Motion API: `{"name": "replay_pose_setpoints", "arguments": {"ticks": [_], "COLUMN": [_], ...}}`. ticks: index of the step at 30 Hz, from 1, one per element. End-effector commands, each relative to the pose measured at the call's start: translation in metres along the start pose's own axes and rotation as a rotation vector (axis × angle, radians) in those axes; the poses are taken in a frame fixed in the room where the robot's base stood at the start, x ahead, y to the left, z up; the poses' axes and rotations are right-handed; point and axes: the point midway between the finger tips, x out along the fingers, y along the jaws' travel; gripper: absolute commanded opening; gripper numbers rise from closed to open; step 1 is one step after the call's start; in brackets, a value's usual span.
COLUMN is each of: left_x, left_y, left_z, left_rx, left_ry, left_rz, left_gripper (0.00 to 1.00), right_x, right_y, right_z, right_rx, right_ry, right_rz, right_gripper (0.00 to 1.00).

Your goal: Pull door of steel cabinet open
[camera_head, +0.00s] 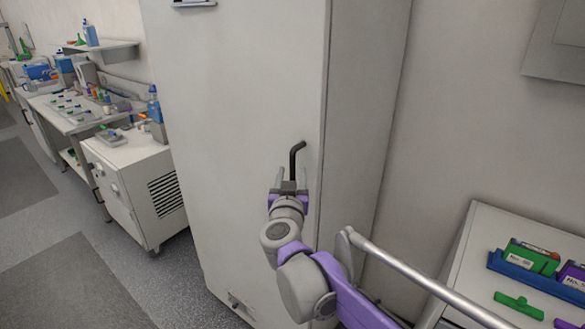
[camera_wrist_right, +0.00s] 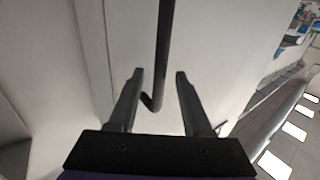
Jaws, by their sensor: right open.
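The steel cabinet (camera_head: 365,110) is tall and off-white, standing in the middle of the head view. Its door (camera_head: 235,90) looks shut, flush with the body. A black bar handle (camera_head: 295,155) with a bent end is near the door's right edge. My right gripper (camera_head: 290,178) is at the handle's lower part and hides some of it. In the right wrist view, the handle (camera_wrist_right: 164,45) comes down between the two open fingers of the gripper (camera_wrist_right: 159,74), with a gap on each side. My left gripper is not in view.
At the left, a low white cabinet unit (camera_head: 130,175) and a bench (camera_head: 70,115) with bottles and small parts stand along the wall. At the right, a white table (camera_head: 480,250) holds a blue tray (camera_head: 510,268) with boxes. The floor (camera_head: 170,280) left of the cabinet is clear.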

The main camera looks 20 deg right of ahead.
Motion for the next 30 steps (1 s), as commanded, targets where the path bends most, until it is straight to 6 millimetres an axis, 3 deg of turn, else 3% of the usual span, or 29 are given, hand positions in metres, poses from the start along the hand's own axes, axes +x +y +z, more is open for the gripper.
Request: {"name": "replay_pose_setpoints", "arguments": {"ticks": [6, 15, 23, 30], "left_x": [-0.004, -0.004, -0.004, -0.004], "left_y": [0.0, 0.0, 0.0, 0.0], "left_z": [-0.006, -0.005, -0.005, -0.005], "left_rx": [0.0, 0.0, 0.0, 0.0], "left_ry": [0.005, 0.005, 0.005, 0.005], "left_rz": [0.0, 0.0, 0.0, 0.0], "left_gripper": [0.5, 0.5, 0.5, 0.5], "right_x": [0.019, 0.021, 0.021, 0.021], "right_y": [0.0, 0.0, 0.0, 0.0], "right_z": [0.0, 0.001, 0.001, 0.0], "right_rx": [0.0, 0.0, 0.0, 0.0], "right_ry": [0.001, 0.0, 0.0, 0.0], "right_rz": [0.0, -0.001, -0.001, -0.001], "right_gripper": [0.5, 0.5, 0.03, 0.0]}}
